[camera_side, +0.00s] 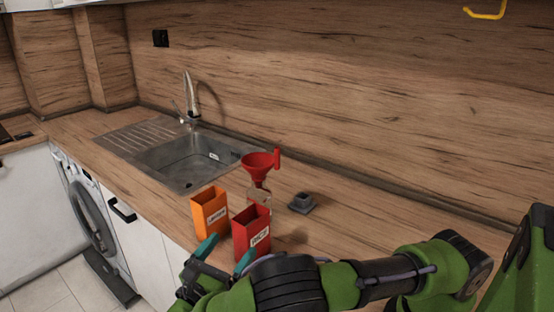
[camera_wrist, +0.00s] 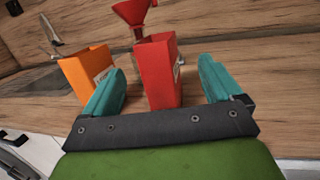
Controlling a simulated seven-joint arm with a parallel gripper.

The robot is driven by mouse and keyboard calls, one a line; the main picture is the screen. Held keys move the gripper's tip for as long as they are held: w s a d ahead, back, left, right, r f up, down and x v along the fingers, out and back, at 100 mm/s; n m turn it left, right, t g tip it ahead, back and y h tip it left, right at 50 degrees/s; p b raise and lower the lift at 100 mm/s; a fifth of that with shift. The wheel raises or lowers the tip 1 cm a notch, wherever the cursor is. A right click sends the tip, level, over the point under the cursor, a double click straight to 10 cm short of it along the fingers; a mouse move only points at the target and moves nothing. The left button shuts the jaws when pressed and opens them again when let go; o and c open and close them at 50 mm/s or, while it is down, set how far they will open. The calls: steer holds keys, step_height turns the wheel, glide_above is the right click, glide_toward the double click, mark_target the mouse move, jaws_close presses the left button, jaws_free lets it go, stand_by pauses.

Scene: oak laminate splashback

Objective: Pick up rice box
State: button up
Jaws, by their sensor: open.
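The red rice box (camera_side: 252,235) stands upright near the front edge of the counter, its label facing right in the side view. In the wrist view the rice box (camera_wrist: 157,72) stands beyond and between my teal fingertips. My gripper (camera_side: 226,258) is open and empty, low in front of the box; in the wrist view its fingers (camera_wrist: 163,85) are spread wide, one to each side of the box. I cannot tell how far the fingertips reach along its sides. The lower part of the box is partly hidden by my gripper in the side view.
An orange labelled box (camera_side: 210,213) stands close to the left of the rice box. A red funnel (camera_side: 260,163) on a jar is behind, with a small grey object (camera_side: 301,203) beside it. A sink (camera_side: 188,158) lies farther left.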

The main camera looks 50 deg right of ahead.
mark_target(241, 232)
steer(key=x, duration=0.8)
steer(key=shift+w+f, duration=0.15)
steer(key=shift+w, duration=0.15)
steer(key=shift+a, duration=0.1)
steer(key=c, duration=1.4)
